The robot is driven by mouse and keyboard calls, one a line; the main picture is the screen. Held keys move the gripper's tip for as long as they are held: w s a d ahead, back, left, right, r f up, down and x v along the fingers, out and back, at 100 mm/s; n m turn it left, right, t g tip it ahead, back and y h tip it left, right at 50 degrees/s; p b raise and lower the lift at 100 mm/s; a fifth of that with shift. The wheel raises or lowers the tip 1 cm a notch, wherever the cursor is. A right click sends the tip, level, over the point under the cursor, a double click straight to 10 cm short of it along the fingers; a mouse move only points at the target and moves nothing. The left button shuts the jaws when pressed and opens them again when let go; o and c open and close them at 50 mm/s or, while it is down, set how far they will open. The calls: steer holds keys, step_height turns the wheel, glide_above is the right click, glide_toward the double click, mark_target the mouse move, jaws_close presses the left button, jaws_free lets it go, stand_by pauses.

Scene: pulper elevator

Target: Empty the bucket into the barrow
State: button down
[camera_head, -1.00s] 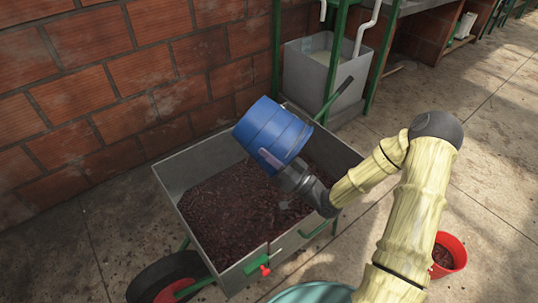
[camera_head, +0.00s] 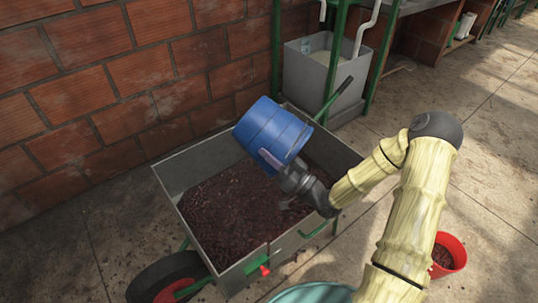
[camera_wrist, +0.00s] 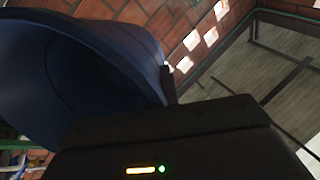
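The blue bucket (camera_head: 272,132) is held tilted over the grey metal barrow (camera_head: 180,172). Its bottom faces up and left in the head view, and its mouth points down and right. In the wrist view the bucket (camera_wrist: 90,60) fills the upper left, and its dark inside looks empty. My gripper (camera_head: 280,165) is shut on the bucket's rim side, above the barrow's right half. The fingertips are partly hidden by the bucket. Dark reddish pulp (camera_head: 235,205) covers the barrow's floor. No falling material can be made out.
A red bucket (camera_head: 448,255) with dark contents stands on the floor at right. A teal round rim (camera_head: 312,293) shows at the bottom edge. A grey tank (camera_head: 322,75) in a green frame stands behind the barrow. A brick wall (camera_head: 120,80) runs along the left.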

steer(key=shift+r, duration=0.1)
steer(key=d+r+m+t+h+p, duration=0.3)
steer(key=r+h+p, duration=0.3)
steer(key=p, duration=1)
steer(key=w+d+r+m+t+h+p, duration=0.1)
steer(key=d+r+m+t+h+p, duration=0.2)
steer(key=r+h+p, duration=0.3)
steer(key=w+d+r+m+t+h+p, duration=0.1)
steer(key=d+r+m+t+h+p, duration=0.2)
steer(key=r+p, duration=1.1)
steer(key=d+m+h+p, duration=0.1)
steer(key=d+h+p, duration=0.1)
steer(key=p, duration=1)
steer(key=shift+w+d+r+m+h, duration=0.25)
steer(key=shift+d+m+h, duration=0.15)
steer(key=shift+h, duration=0.1)
steer(key=shift+f, duration=0.1)
steer(key=shift+a, duration=0.1)
